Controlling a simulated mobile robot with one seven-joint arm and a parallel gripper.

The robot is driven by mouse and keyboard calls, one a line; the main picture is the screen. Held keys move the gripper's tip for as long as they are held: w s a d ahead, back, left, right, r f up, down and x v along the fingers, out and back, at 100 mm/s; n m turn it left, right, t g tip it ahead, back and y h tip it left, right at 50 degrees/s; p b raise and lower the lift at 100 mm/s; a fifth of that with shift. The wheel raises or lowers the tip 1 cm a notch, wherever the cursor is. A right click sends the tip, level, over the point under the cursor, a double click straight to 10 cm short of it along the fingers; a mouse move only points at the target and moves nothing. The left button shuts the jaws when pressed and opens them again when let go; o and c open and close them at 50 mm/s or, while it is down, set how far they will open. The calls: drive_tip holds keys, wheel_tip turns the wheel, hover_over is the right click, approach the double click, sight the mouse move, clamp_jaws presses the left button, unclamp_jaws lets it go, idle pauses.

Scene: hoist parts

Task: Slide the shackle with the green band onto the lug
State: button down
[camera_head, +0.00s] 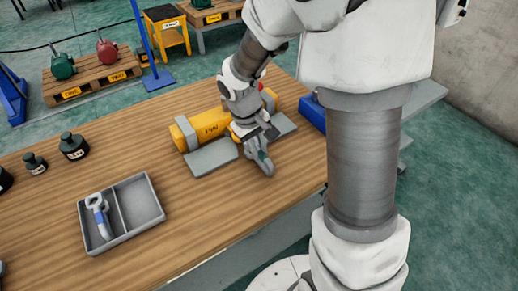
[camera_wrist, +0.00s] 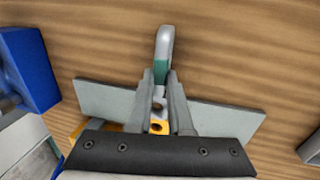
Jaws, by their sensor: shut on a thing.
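The shackle with the green band (camera_wrist: 164,45) is a grey loop held between the fingers of my gripper (camera_wrist: 160,84). Its rounded end points away from the gripper, and the green band shows at the fingertips. In the head view the shackle (camera_head: 266,166) is over the wood just in front of the yellow hoist (camera_head: 210,125). The yellow lug (camera_wrist: 158,127), with a dark hole, shows between the fingers behind the shackle's eyed end. The two are close and lined up; I cannot tell whether they touch or overlap. My gripper also shows in the head view (camera_head: 258,144).
Grey plates (camera_head: 212,157) lie at the hoist's front. A divided grey tray (camera_head: 150,224) holds a blue-banded shackle (camera_head: 97,212) in its left compartment. Dark weights (camera_head: 73,146) stand at the left. A blue block (camera_head: 311,112) is right of the hoist. The table's front middle is clear.

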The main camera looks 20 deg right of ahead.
drive_tip(key=shift+w, duration=0.1)
drive_tip(key=shift+w+a, duration=0.25)
drive_tip(key=shift+w, duration=0.45)
drive_tip(key=shift+w, duration=0.1)
drive_tip(key=shift+w+a+p, duration=0.1)
drive_tip(key=shift+w+a, duration=0.1)
drive_tip(key=shift+w, duration=0.45)
drive_tip(key=shift+w+a+p, duration=0.15)
drive_tip(key=shift+w+a, duration=0.1)
drive_tip(key=shift+w, duration=0.35)
drive_tip(key=shift+w+a+p, duration=0.1)
drive_tip(key=shift+w+a, duration=0.1)
drive_tip(key=shift+w, duration=0.45)
drive_tip(key=c, duration=0.8)
unclamp_jaws()
drive_tip(key=shift+o, duration=0.2)
drive_tip(key=a+r+p, duration=0.2)
drive_tip(key=a+r, duration=0.1)
drive_tip(key=r, duration=1.4)
drive_tip(key=shift+s+a+p, duration=0.2)
drive_tip(key=shift+s+p, duration=0.1)
drive_tip(key=shift+s, duration=0.05)
drive_tip(key=shift+r, duration=0.1)
